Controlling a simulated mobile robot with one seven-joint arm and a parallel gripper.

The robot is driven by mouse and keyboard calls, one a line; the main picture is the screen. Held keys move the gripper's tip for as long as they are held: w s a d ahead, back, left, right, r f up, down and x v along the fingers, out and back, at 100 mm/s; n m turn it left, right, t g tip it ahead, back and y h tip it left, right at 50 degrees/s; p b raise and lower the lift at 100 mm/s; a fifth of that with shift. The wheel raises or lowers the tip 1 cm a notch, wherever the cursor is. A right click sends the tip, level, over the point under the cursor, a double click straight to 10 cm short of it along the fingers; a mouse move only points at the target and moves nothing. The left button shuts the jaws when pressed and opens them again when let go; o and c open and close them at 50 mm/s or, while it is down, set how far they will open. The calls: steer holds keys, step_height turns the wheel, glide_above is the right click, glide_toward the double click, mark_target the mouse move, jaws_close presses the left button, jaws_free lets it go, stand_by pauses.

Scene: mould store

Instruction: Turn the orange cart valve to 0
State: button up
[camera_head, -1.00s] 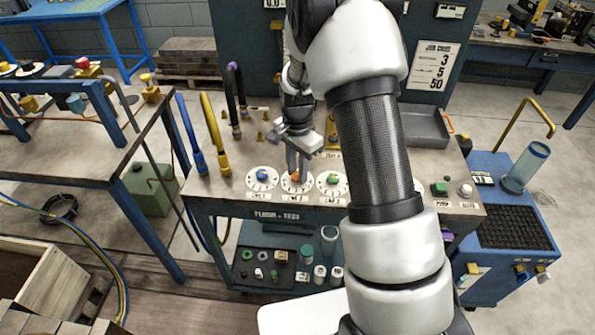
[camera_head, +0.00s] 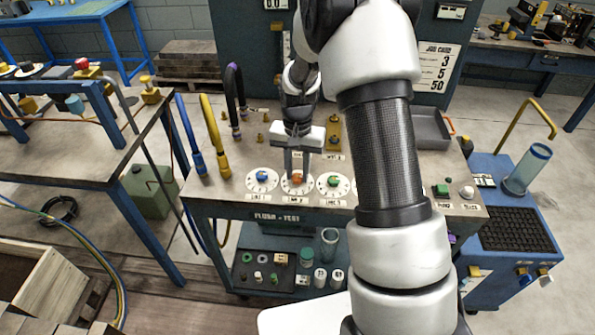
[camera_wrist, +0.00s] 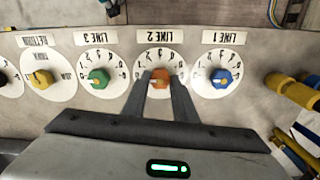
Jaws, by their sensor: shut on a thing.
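The orange valve (camera_head: 297,180) sits on a white numbered dial labelled LINE 2, on the top of the test cart (camera_head: 232,209). It also shows in the wrist view (camera_wrist: 160,79), between the fingertips. My gripper (camera_head: 297,173) reaches down onto it from above, and its two fingers (camera_wrist: 161,87) are shut on the valve's sides. Part of the dial is hidden by the fingers, so I cannot tell exactly which number the valve points at.
A blue valve (camera_head: 262,175) for LINE 1 and a green valve (camera_head: 333,181) stand close on either side. Blue and yellow hoses (camera_head: 211,130) rise at the left of the cart top. A grey tray (camera_head: 432,128) lies at the back right.

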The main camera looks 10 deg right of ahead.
mark_target(297, 176)
stand_by(0.3)
steer(key=o, duration=1)
steer(key=shift+o, duration=0.2)
steer(key=shift+r, duration=0.15)
step_height(297, 176, up, 17)
steer(key=p, duration=0.1)
steer(key=shift+r, duration=0.1)
